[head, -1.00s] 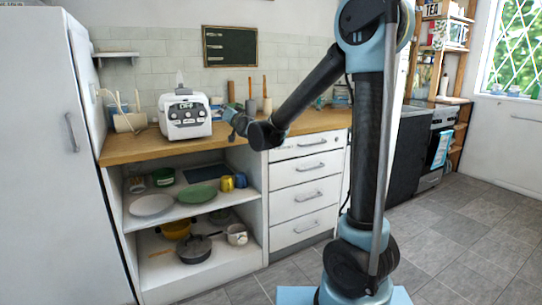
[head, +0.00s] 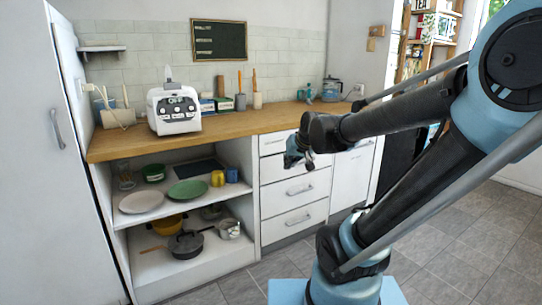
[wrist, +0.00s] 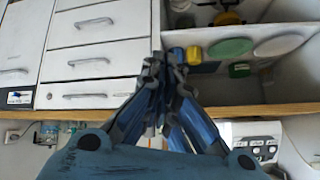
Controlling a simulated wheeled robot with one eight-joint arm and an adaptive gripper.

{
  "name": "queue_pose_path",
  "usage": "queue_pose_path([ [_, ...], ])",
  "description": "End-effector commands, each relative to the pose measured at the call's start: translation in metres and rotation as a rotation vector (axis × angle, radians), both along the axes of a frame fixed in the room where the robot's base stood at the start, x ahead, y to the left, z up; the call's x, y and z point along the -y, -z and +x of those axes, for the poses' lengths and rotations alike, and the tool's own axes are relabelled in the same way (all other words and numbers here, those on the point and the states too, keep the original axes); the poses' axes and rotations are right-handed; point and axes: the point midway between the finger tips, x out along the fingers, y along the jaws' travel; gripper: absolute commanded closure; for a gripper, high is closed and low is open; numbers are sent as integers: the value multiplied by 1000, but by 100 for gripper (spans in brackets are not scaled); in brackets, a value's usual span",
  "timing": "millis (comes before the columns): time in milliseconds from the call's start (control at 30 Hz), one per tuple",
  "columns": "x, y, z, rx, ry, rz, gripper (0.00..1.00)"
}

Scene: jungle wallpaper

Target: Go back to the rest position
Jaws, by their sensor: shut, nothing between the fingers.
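My gripper (head: 298,154) is in front of the counter, beside the top of the drawer unit in the head view. It also shows in the wrist view (wrist: 158,66), with its fingers together and nothing between them. The wrist view is upside down, with the counter edge crossing behind the fingers. My arm is folded and reaches in from the right of the head view. No object is in contact with the gripper that I can see.
A wooden counter (head: 230,122) carries a white toaster-like appliance (head: 174,110). Open shelves below hold a green plate (head: 188,190), a white plate (head: 141,202) and a dark pan (head: 186,244). White drawers (head: 293,190) stand to their right. Grey floor (head: 460,235) is clear at right.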

Motion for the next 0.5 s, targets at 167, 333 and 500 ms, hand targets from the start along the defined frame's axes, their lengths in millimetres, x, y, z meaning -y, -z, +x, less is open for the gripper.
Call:
queue_pose_path([
  [167, 49, 40, -62, -152, 45, -89, 100],
  [333, 87, 75, -124, -304, 88, -161, 100],
  [500, 112, 102, -178, -437, 124, -211, 100],
])
